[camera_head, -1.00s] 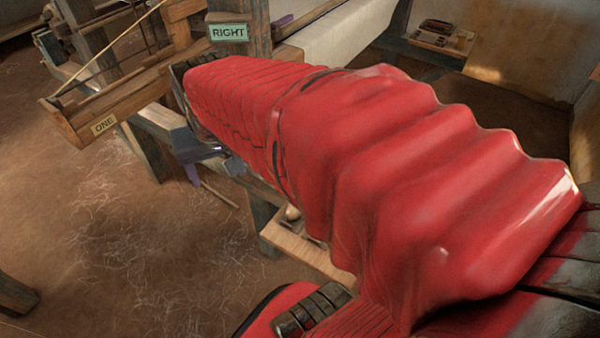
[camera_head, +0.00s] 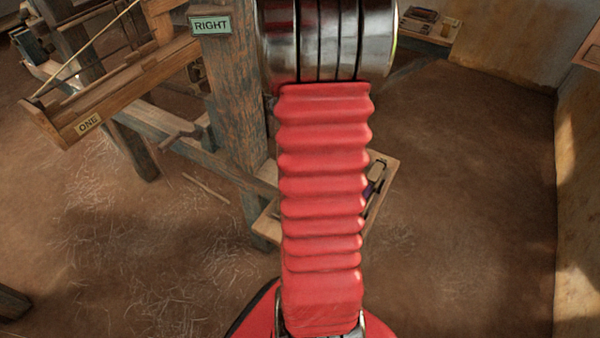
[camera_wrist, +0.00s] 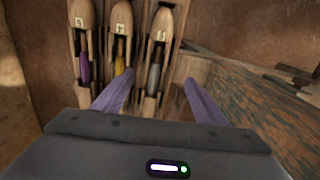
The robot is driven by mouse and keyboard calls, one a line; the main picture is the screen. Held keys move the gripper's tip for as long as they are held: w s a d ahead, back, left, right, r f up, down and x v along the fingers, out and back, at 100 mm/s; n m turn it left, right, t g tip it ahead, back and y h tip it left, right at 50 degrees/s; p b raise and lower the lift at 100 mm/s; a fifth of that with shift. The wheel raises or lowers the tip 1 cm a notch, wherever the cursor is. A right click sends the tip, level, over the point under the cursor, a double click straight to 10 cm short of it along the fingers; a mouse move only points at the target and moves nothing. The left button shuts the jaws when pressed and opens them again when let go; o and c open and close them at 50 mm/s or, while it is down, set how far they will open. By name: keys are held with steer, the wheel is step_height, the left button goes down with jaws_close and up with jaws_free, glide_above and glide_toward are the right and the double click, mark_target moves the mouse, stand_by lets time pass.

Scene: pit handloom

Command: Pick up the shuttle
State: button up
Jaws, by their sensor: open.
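In the wrist view, wooden boat-shaped shuttles lie side by side in a wooden holder (camera_wrist: 178,45). The left shuttle (camera_wrist: 83,15) holds purple thread, the middle shuttle (camera_wrist: 122,18) yellow thread, and the right shuttle (camera_wrist: 161,25) grey thread. Each carries a small pale number tag; the digits are hard to read. My gripper (camera_wrist: 155,79) has its two purple fingers spread, with nothing held between them. The gripper is hidden in the head view.
A weathered post with a RIGHT sign (camera_head: 210,25) stands left of my arm. A wooden box end marked ONE (camera_head: 88,123) juts out at left. A small wooden tray (camera_head: 268,222) shows partly behind my arm. A ledge (camera_head: 440,38) bears small items. Floor at right is clear.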

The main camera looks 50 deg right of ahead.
steer(key=shift+s+d+f, duration=0.25)
steer(key=shift+d+f, duration=0.15)
steer(key=shift+d, duration=0.05)
steer(key=shift+f, duration=0.1)
step_height(320, 180, down, 8)
steer(key=shift+f, duration=0.2)
stand_by(0.4)
steer(key=shift+a+f, duration=0.15)
steer(key=shift+f, duration=2.45)
steer(key=shift+c, duration=0.3)
steer(key=c, duration=1.3)
